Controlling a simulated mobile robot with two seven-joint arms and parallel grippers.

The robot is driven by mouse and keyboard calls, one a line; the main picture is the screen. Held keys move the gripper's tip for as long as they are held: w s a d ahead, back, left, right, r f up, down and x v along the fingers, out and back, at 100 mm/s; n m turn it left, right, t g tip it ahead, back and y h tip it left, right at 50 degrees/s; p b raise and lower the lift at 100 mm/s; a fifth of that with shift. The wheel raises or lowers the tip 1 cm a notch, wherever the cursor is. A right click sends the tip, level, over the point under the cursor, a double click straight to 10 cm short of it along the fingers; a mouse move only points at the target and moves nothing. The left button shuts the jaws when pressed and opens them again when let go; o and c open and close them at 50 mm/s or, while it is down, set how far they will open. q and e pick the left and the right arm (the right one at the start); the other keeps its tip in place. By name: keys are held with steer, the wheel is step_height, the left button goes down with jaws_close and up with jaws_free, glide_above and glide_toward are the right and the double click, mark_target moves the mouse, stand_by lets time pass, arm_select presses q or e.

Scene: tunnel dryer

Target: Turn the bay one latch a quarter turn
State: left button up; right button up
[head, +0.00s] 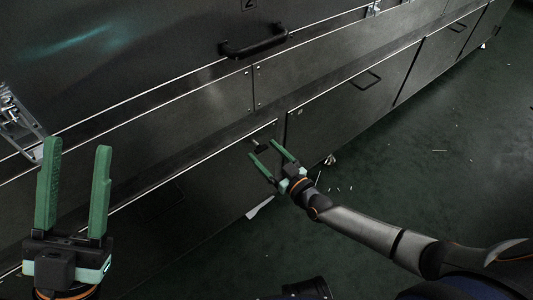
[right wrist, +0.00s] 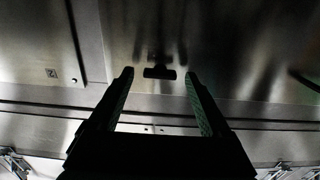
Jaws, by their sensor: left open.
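A small dark T-shaped latch (head: 259,146) sits on the lower dark panel of the dryer. In the right wrist view the latch (right wrist: 160,74) shows as a short black bar lying level across the picture, with a shiny metal panel behind it. My right gripper (head: 262,150) is open, its two green fingers pointing at the panel. In the right wrist view the latch appears in the gap between the fingertips, with space on both sides; neither finger seems to touch it. My left gripper (head: 78,146) is open and empty at the lower left, away from the latch.
A metal clamp (head: 20,118) stands out at the left edge. Thin handles (head: 366,79) are on lower doors. The green floor (head: 450,130) at right has only small scraps.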

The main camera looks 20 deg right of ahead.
jaws_close()
stand_by(0.5)
arm_select(q)
steer(key=shift+r, duration=0.15)
arm_select(e)
steer(key=shift+r+n+p, duration=0.1)
steer(key=shift+n+p, duration=0.55)
steer(key=shift+n, duration=0.15)
steer(key=n+p, duration=0.1)
steer(key=n, duration=0.1)
steer(key=shift+n, duration=0.3)
steer(key=n+p, duration=0.1)
steer(key=n, duration=0.2)
steer(key=shift+n, duration=0.3)
steer(key=n, duration=0.5)
steer(key=shift+a+f+p, duration=0.1)
steer(key=shift+f+p, duration=0.1)
steer(key=shift+p, duration=0.2)
arm_select(q)
step_height(320, 180, up, 4)
steer(key=shift+a+f+m, duration=0.15)
steer(key=shift+f+m, duration=0.1)
steer(key=shift+m, duration=0.05)
arm_select(e)
steer(key=n, duration=0.5)
